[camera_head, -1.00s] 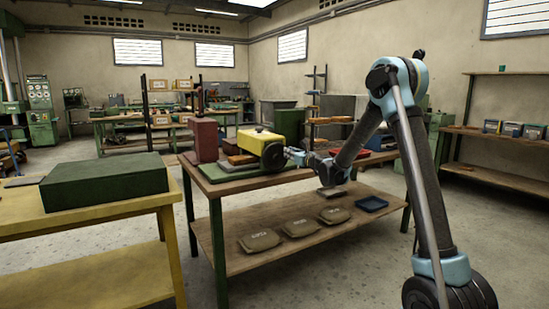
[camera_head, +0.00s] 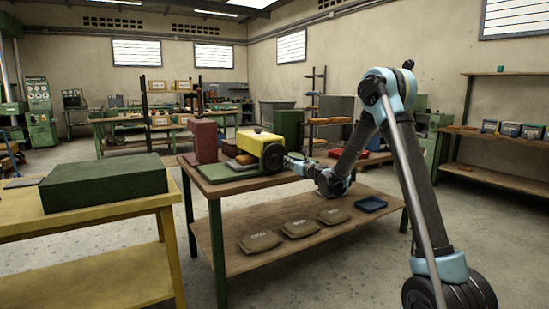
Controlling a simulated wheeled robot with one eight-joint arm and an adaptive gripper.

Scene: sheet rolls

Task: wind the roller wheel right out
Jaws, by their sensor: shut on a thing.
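The roller wheel (camera_head: 273,157) is a dark, upright wheel on the near right end of a small machine with a yellow top (camera_head: 257,138). The machine stands on the wooden workbench (camera_head: 236,188). My gripper (camera_head: 287,162) is at the right edge of the wheel, shut on its rim or handle. The fingers are small here, and I cannot tell which part they hold. My wrist hangs to the right of the wheel, just off the bench edge.
A red block (camera_head: 203,141) stands left of the machine. A yellow table (camera_head: 82,222) with a green box (camera_head: 104,181) is at the left. The floor at front is clear.

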